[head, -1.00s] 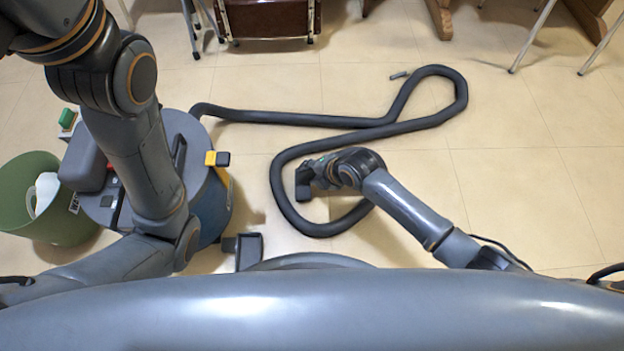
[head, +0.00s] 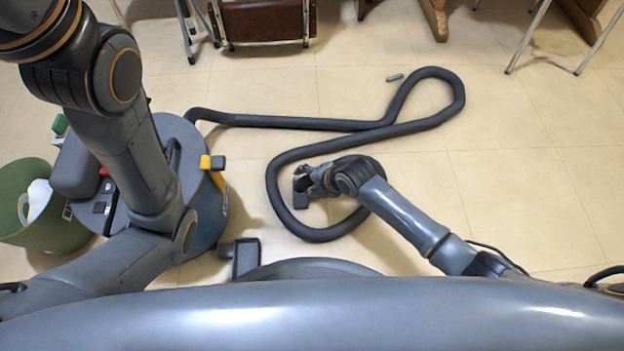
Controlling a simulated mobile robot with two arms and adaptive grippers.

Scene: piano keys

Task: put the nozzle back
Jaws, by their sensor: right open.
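A blue-grey canister vacuum (head: 205,215) stands on the floor at left, partly behind my left arm. Its dark hose (head: 290,121) runs right, loops and curls back under my right arm, which hides part of it. A small grey tube-like piece (head: 395,77) lies on the floor by the far loop. A dark rectangular piece with a short stub (head: 245,259) lies near my base; I cannot tell which piece is the nozzle. My right gripper (head: 301,190) is open, low inside the near hose curl; I see nothing held.
A green bin (head: 62,232) with something white inside stands left of the vacuum. A brown case (head: 262,22) and chair or table legs (head: 530,35) line the back. The floor at right is clear.

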